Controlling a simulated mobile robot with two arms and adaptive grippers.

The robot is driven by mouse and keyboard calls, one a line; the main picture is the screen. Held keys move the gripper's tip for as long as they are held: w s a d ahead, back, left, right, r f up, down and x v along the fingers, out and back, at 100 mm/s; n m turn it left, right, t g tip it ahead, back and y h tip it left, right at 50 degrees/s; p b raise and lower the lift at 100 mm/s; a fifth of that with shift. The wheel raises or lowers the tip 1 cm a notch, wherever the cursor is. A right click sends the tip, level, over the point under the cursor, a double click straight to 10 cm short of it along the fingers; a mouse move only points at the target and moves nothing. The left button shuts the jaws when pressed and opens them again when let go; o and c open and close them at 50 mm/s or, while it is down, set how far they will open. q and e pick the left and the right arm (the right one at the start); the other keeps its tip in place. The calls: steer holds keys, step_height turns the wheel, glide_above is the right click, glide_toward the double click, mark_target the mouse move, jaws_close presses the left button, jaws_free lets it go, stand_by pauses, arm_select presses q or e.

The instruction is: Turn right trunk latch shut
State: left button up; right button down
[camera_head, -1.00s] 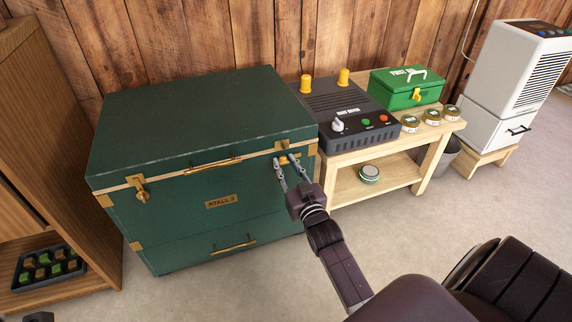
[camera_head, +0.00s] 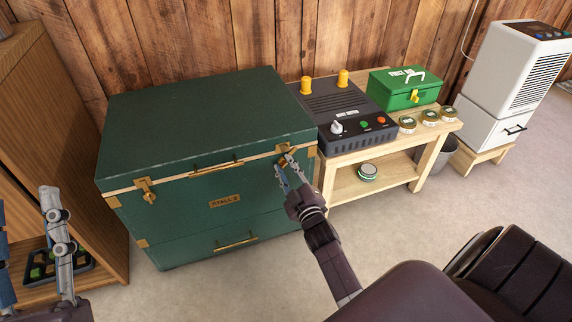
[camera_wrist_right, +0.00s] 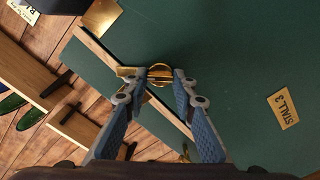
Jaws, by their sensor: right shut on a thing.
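The dark green trunk (camera_head: 200,120) stands against the wooden wall with its lid down and a "STALL 3" plate (camera_head: 224,201) on its front. The brass right trunk latch (camera_wrist_right: 158,76) is at the front's upper right, by the lid seam. My right gripper (camera_head: 284,163) is shut on this latch, with one finger on each side of it in the right wrist view (camera_wrist_right: 158,80). The fingers partly hide the latch in the head view. The brass left latch (camera_head: 146,190) is at the front's upper left. My left gripper (camera_head: 25,203) is open and empty at the lower left.
A low wooden bench (camera_head: 330,176) right of the trunk holds a dark control box (camera_head: 345,105), a green first aid box (camera_head: 400,90) and several small tins. A wooden cabinet (camera_head: 70,130) stands left. The floor before the trunk is clear.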

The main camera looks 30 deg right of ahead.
steer(key=shift+n, duration=1)
steer(key=shift+f+n, duration=0.1)
steer(key=shift+n, duration=1.2)
steer(key=shift+f+n, duration=0.1)
steer(key=shift+n, duration=0.8)
arm_select(q)
steer(key=shift+s+a+r+t+h+b, duration=0.1)
steer(key=shift+s+r+t+h+b, duration=0.3)
steer(key=shift+s+r+t, duration=0.5)
arm_select(e)
steer(key=shift+a+n, duration=0.1)
steer(key=shift+n, duration=1.3)
arm_select(q)
steer(key=shift+s+r, duration=0.15)
steer(key=shift+r, duration=0.1)
arm_select(e)
steer(key=c, duration=1.6)
jaws_free()
